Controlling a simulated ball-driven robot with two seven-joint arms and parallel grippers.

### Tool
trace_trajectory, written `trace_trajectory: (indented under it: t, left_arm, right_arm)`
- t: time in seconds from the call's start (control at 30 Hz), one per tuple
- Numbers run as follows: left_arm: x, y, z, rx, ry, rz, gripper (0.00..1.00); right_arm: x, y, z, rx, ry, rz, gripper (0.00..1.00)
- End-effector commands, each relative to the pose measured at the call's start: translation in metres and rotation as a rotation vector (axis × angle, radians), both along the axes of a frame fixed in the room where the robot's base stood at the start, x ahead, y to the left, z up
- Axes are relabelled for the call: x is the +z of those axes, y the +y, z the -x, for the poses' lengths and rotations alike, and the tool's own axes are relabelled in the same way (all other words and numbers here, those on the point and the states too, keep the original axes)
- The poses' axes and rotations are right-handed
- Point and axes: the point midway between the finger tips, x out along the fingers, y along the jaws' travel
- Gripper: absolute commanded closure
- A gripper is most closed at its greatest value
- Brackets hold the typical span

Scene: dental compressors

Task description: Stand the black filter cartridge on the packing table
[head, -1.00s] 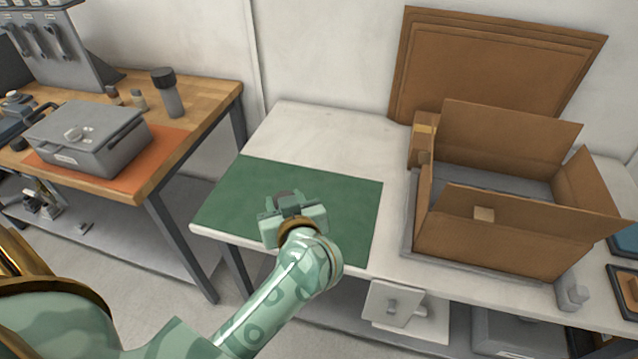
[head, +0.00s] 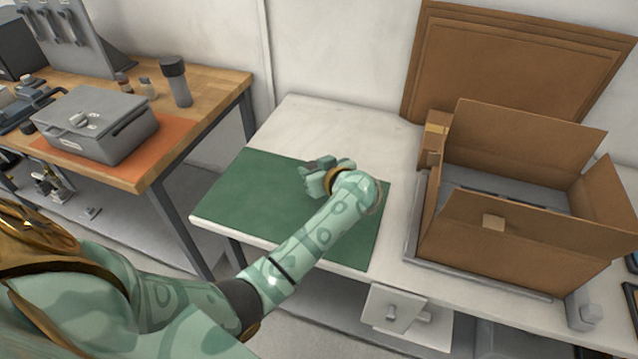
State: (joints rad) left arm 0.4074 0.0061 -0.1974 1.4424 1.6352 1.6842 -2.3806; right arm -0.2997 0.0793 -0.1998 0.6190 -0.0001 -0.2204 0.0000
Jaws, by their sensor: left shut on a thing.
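My left gripper (head: 322,177) is over the green mat (head: 255,205) on the white packing table (head: 330,130). It is shut on a dark thing, taken to be the black filter cartridge (head: 324,162). Only a small dark part of it shows at the far side of the fingers. The hand and wrist hide the rest, so I cannot tell whether it is upright or touches the mat. My right gripper is not in view.
An open cardboard box (head: 520,235) stands on the table's right, with flat cardboard sheets (head: 510,70) behind. The mat's left part and the table's back left are clear. A wooden bench (head: 215,90) at left holds a grey case (head: 95,125) and a dark-capped cylinder (head: 176,85).

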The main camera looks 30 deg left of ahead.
Motion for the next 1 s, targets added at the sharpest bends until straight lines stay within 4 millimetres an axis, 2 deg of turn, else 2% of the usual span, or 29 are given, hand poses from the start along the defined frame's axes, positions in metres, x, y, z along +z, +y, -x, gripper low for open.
trace_trajectory:
  t: [0.13,0.2,0.3,0.67,0.7,0.73,0.77,1.0]
  left_arm:
    - [-0.015,-0.001,-0.010,-0.001,0.002,-0.002,0.83]
    - [-0.030,0.000,-0.008,-0.001,0.004,-0.002,0.83]
    - [-0.042,0.000,-0.008,-0.002,0.003,-0.003,0.83]
    - [-0.042,-0.001,-0.008,-0.001,-0.001,-0.001,0.83]
    - [-0.041,-0.001,-0.008,-0.001,-0.001,-0.001,0.49]
    - [-0.041,-0.001,-0.008,-0.001,-0.001,-0.001,0.40]
    - [-0.041,-0.001,-0.008,-0.001,-0.001,-0.001,0.38]
    - [-0.041,-0.001,-0.008,-0.001,-0.001,-0.001,0.38]
  right_arm:
    - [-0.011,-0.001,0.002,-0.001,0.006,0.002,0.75]
    - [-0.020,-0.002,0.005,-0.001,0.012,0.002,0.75]
    - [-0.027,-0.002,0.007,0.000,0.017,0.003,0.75]
    - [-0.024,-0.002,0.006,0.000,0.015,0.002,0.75]
    - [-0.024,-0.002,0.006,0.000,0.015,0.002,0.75]
    - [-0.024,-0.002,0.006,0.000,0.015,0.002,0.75]
    - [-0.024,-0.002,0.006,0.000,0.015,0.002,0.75]
    - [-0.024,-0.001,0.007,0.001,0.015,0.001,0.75]
